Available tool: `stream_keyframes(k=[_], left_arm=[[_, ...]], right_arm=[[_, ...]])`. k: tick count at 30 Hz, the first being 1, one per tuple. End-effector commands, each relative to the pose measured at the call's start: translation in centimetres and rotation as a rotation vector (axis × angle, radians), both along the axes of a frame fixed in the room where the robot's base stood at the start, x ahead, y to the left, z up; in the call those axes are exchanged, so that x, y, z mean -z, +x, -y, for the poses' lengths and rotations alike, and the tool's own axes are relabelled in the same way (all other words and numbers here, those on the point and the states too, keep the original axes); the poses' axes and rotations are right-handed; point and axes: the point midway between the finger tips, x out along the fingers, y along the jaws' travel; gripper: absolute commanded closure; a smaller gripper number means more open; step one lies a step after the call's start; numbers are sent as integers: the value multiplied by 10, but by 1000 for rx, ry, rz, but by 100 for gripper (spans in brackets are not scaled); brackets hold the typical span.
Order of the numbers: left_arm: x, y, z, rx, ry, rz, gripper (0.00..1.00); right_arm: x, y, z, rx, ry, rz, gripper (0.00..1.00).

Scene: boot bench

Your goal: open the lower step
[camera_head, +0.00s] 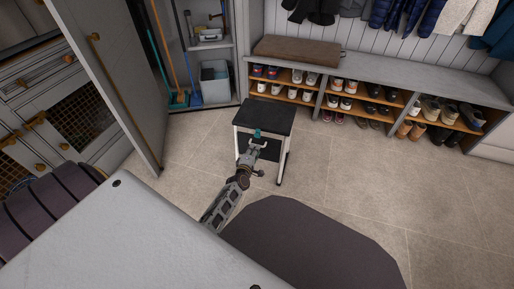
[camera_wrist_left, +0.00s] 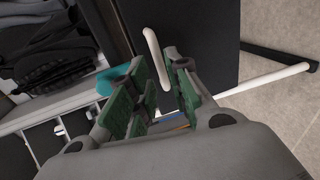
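The step stool has a black top (camera_head: 265,115) and white legs (camera_head: 283,168), and stands on the floor in the middle of the head view. A dark lower panel (camera_head: 270,152) shows beneath the top; its exact tilt is hard to tell. My left gripper (camera_head: 257,144) reaches to the front of the stool, just below the top's front edge. In the left wrist view, a white bent bar (camera_wrist_left: 153,52) passes between the green-padded fingers of this gripper (camera_wrist_left: 157,82). Gaps show beside the bar, so the fingers look open around it.
An open cabinet door (camera_head: 112,80) stands to the left, with brooms and a grey bin (camera_head: 214,84) behind it. A bench (camera_head: 375,76) with shoe cubbies lines the back. The tiled floor (camera_head: 350,165) right of the stool is clear.

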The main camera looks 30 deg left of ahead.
Motion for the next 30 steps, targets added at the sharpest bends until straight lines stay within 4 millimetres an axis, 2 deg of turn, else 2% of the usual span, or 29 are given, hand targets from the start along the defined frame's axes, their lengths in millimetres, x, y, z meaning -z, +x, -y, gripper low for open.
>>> stream_keyframes(k=[15, 30], left_arm=[[10, 40, -11, 0, 0, 1, 81], [11, 47, -13, 0, 0, 0, 81]], right_arm=[[20, 1, -4, -6, 23, 14, 100], [20, 2, -4, -6, 28, 23, 100]])
